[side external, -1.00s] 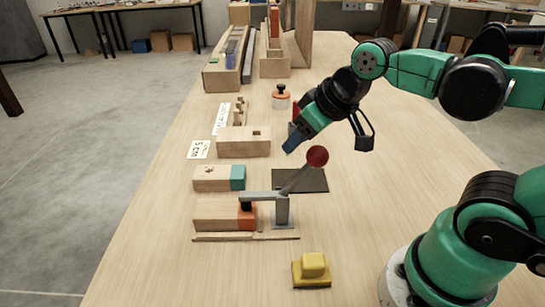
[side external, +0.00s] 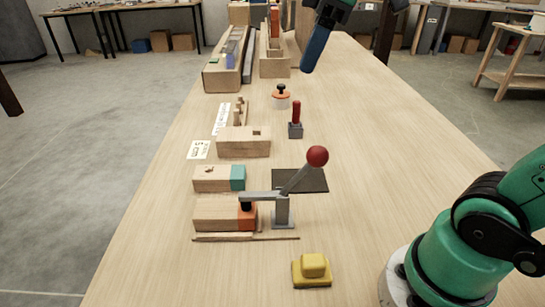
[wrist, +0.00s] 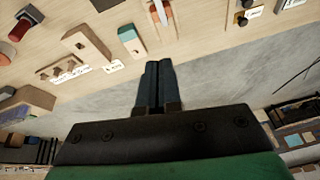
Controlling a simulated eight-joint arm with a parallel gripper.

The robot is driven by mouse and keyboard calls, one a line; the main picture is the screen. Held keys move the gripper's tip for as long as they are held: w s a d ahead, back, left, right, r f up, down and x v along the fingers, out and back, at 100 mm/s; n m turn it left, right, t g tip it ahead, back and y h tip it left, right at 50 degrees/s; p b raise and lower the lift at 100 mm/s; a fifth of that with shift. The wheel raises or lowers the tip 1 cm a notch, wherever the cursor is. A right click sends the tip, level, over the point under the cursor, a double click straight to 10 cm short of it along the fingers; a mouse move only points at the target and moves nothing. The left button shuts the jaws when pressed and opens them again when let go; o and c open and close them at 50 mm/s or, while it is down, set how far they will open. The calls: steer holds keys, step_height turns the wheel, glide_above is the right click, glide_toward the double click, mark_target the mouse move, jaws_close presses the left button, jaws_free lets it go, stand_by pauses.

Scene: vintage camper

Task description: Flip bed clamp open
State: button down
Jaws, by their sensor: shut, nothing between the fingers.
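The bed clamp (side external: 283,208) is a grey toggle clamp with a red ball (side external: 317,156) on its slanted lever. Its lever leans up and to the right. Its flat arm reaches left, and the black tip rests over the orange end (side external: 247,216) of a wooden block (side external: 215,214). My gripper (side external: 308,68) is high above the far part of the table, well away from the clamp. Its blue fingers are closed together and empty, as the wrist view (wrist: 158,66) shows. The clamp is mostly out of the wrist view.
A yellow block (side external: 312,270) sits nearest. A teal-ended block (side external: 220,178), a dark mat (side external: 305,180), a red-handled piece (side external: 296,122) and an orange-lidded pot (side external: 281,97) stand farther back. Long wooden trays (side external: 223,75) are at the far end. The table's right side is clear.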

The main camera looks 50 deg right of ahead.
step_height(320, 180, down, 11)
steer(key=shift+s+a+f, duration=0.2)
steer(key=shift+s+a, duration=0.15)
steer(key=shift+s, duration=0.05)
stand_by(0.5)
